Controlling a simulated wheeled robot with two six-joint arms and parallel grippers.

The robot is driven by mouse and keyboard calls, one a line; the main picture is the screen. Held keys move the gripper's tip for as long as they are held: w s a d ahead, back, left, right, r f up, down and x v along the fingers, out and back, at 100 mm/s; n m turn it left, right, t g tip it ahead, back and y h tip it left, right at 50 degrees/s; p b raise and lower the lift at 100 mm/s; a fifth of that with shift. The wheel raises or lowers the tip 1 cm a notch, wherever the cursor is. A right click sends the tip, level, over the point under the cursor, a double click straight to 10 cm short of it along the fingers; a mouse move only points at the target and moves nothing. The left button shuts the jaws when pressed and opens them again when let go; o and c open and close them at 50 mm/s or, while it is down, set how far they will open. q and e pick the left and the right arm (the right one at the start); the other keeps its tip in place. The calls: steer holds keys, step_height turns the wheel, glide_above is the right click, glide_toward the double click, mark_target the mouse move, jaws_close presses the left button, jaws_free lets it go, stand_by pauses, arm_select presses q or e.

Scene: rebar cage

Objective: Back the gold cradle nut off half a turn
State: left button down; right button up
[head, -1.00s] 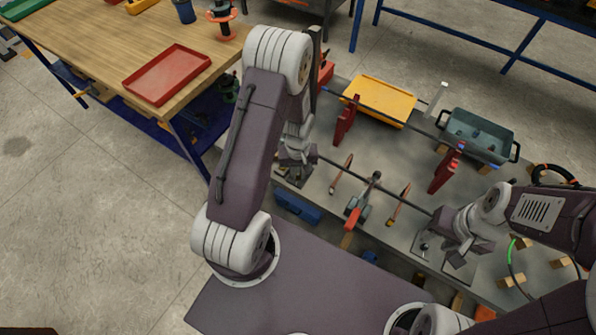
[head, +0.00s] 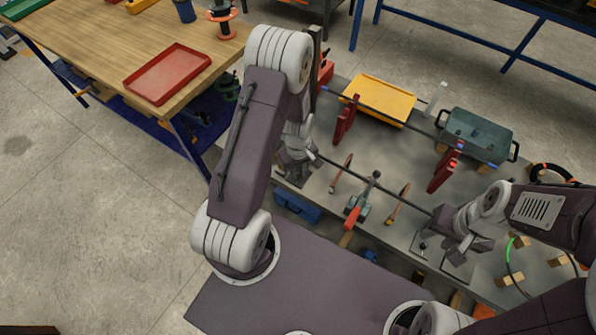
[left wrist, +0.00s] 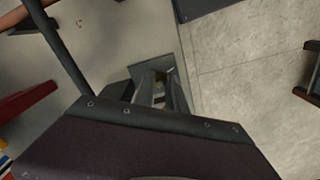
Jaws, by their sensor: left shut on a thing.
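My left gripper (head: 293,170) points down at the left end of a long dark bar (head: 375,183), over a dark block on the grey bench. In the left wrist view its fingers (left wrist: 160,95) are close together over a grey plate, beside the bar's end. A small yellowish patch (left wrist: 159,98) shows between the fingers. It may be the gold cradle nut, but it is too small and shaded to be sure. The wrist housing hides the lower part of that view. My right gripper (head: 458,243) is low by the bar's right end. Its fingertips are not clear.
A second dark bar runs behind, near two red stands (head: 345,121) (head: 445,172). A red-handled clamp (head: 360,205) stands mid-bench between orange-handled tools. A yellow tray (head: 378,101) and a grey-green crate (head: 478,137) are at the back. A wooden table with a red tray (head: 167,74) is left.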

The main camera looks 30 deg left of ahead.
arm_select(q)
steer(key=shift+w, duration=0.1)
steer(key=c, duration=1.4)
jaws_free()
steer(key=shift+o, duration=0.2)
steer(key=shift+r, duration=0.1)
step_height(320, 180, up, 9)
